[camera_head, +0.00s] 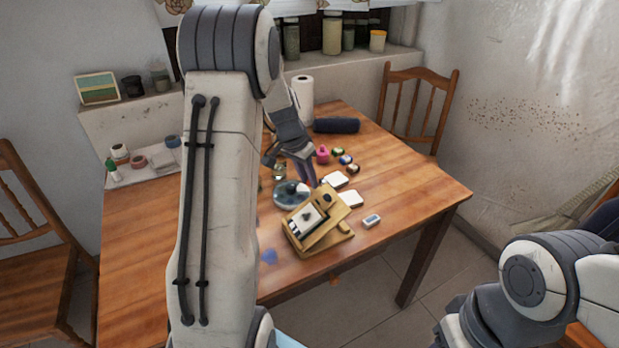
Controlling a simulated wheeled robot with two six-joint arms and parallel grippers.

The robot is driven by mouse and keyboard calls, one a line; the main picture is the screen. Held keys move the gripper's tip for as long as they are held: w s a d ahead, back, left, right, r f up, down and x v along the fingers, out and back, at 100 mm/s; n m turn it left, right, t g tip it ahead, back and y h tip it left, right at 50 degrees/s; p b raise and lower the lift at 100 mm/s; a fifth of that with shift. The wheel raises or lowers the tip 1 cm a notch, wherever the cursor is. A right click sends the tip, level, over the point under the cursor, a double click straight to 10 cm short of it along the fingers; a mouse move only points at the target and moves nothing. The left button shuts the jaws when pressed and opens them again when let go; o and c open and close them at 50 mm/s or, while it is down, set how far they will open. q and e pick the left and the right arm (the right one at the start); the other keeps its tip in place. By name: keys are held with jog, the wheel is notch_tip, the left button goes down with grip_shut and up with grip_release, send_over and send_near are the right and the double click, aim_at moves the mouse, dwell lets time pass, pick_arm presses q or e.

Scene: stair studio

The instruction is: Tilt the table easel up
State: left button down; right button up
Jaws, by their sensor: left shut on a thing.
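The table easel (320,216) is a small wooden stand on the table, right of the picture's centre. Its panel carries a white card with dark marks and stands at a slant above its wooden base. My left gripper (312,184) reaches down from behind my arm to the far upper edge of the panel. It is shut on the easel there, though the contact is small and partly hidden. My right arm shows at the lower right, and its fingers are out of the picture.
A round blue-grey dish (285,197) stands left of the easel. White pads (349,198), a small white block (372,220), paint jars (345,159) and a pink bottle (322,155) stand nearby. The table's right side (425,190) is clear. A chair (420,100) stands behind.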

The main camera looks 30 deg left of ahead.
pick_arm(q)
jog(key=shift+s+a+f, duration=0.2)
jog(key=shift+s+f, duration=0.05)
jog(key=shift+s, duration=0.15)
jog(key=c, duration=0.7)
grip_release()
jog(key=shift+a, duration=0.1)
jog(key=shift+c, duration=0.2)
jog(key=v, duration=1)
jog(key=shift+r, duration=0.35)
jog(key=shift+w, duration=0.1)
